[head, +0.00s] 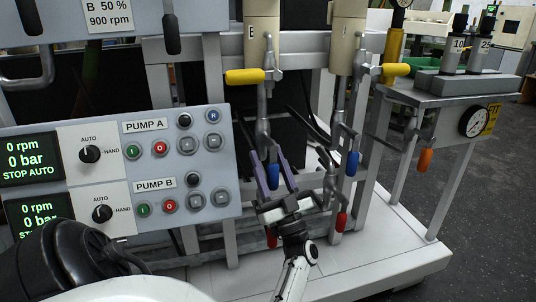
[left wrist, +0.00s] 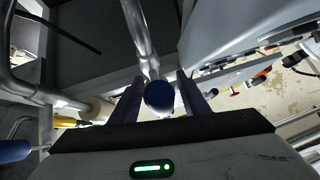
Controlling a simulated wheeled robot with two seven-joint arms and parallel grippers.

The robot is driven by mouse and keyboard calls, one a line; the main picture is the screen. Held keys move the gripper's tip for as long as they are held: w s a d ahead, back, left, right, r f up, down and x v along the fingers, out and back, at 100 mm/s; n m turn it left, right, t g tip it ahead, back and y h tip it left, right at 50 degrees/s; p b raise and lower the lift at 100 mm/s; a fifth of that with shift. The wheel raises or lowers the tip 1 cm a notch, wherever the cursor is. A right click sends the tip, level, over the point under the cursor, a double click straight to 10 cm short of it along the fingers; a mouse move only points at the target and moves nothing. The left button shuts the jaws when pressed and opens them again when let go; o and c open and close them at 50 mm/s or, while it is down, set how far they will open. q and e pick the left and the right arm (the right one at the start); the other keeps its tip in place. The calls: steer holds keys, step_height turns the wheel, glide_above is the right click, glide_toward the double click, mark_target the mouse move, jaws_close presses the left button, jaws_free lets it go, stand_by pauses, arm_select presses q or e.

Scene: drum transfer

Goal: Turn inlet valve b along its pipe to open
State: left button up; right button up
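Two valve levers with blue grips hang in the head view: a left blue grip (head: 274,178) and a right blue grip (head: 352,164). Both hang down along their pipes; no label I can read tells which is inlet valve b. My left gripper (head: 271,166) is open, with its purple fingers on either side of the left blue grip. In the left wrist view the round blue end (left wrist: 160,97) sits between the fingers (left wrist: 160,92), with a small gap on each side. My right gripper is not in view.
Yellow levers (head: 245,76) stick out above. Red grips (head: 341,221) hang lower, and an orange grip (head: 425,160) hangs at the right under a side table (head: 450,86) with a gauge (head: 473,121). A pump panel (head: 180,160) stands close on the left. White frame posts surround the pipes.

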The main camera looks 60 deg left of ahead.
mark_target(277, 184)
arm_select(q)
steer(key=v, duration=0.9)
steer(key=shift+s+d+f, duration=0.1)
steer(key=shift+d+f, duration=0.35)
steer(key=shift+d, duration=0.05)
